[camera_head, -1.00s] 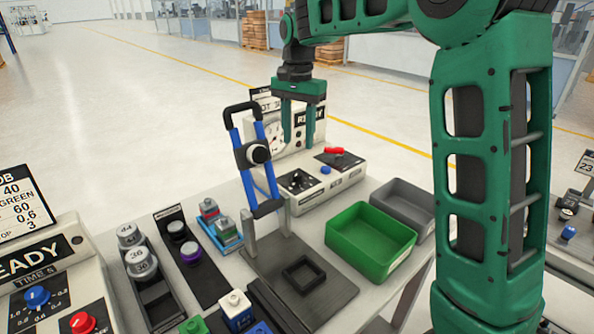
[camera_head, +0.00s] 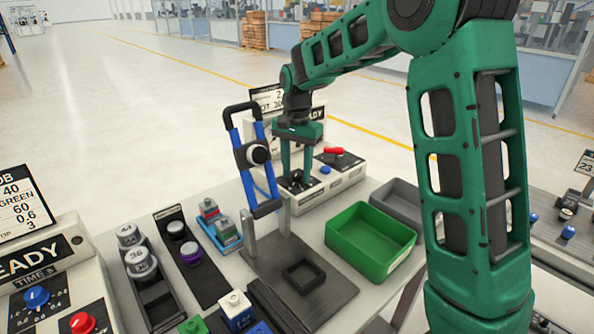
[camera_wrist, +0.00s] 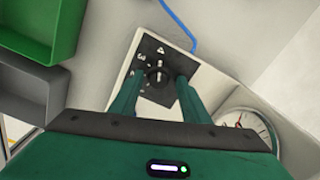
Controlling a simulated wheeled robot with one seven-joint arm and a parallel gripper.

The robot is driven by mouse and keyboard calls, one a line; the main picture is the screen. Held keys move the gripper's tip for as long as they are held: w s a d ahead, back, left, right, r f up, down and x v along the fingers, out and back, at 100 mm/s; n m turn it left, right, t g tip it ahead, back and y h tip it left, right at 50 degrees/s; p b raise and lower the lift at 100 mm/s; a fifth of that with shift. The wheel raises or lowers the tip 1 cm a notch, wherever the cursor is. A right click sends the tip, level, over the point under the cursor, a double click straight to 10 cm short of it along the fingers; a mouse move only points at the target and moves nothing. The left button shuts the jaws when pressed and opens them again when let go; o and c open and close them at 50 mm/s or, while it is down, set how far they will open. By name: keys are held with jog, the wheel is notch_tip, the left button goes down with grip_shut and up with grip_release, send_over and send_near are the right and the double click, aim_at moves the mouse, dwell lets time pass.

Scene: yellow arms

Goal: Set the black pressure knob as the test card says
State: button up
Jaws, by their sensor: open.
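The black pressure knob (camera_wrist: 157,76) sits on a black dial plate (camera_wrist: 146,62) with white marks on the tester in the wrist view. My gripper (camera_wrist: 155,84) is open, with one finger on each side of the knob; I cannot tell whether they touch it. In the head view my gripper (camera_head: 298,180) is low over the tester box (camera_head: 333,184), and its fingers hide most of the knob. The test card (camera_head: 267,100) behind is partly covered by my arm, and its text is not fully readable.
A round gauge (camera_wrist: 246,125) stands beside the knob. Green (camera_head: 371,240) and grey (camera_head: 397,203) bins stand to the right. A blue-railed fixture (camera_head: 256,165) rises close left of my gripper.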

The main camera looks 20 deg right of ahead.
jog(key=c, duration=1.1)
jog(key=shift+o, duration=0.2)
jog(key=shift+r, duration=0.1)
